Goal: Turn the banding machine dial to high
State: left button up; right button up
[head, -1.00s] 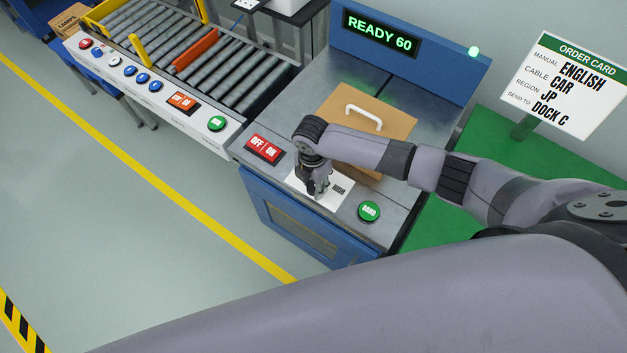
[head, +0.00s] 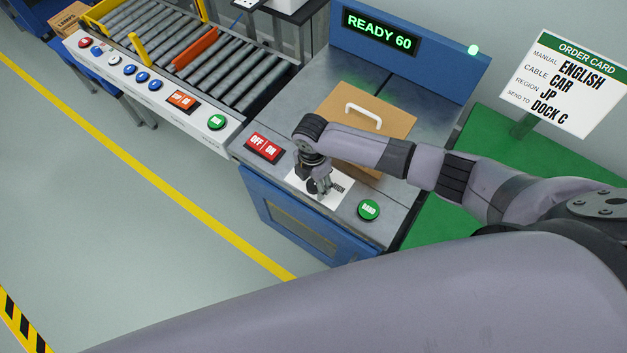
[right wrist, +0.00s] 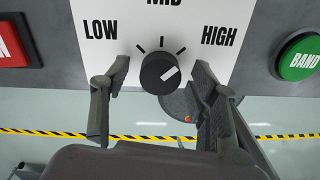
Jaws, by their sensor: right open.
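The black dial (right wrist: 158,75) sits on a white plate marked LOW, MID and HIGH in the right wrist view. Its white pointer line slants up and right, towards the HIGH tick. My right gripper (right wrist: 158,68) is open, with one finger on each side of the dial and visible gaps between. In the head view my right gripper (head: 319,187) points down over the white plate (head: 304,186) on the banding machine (head: 352,210) and hides the dial. My left gripper is not in view.
The red OFF/ON switch (head: 264,147) is left of the plate and the green BAND button (head: 369,209) right of it. A brown box with a white handle (head: 384,113) lies behind my right arm. The display (head: 380,33) reads READY 60.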

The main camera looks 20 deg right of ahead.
aim_at(313, 183)
notch_tip(313, 183, up, 12)
dwell(0.6)
jog(key=shift+w+a, duration=0.1)
dwell(0.4)
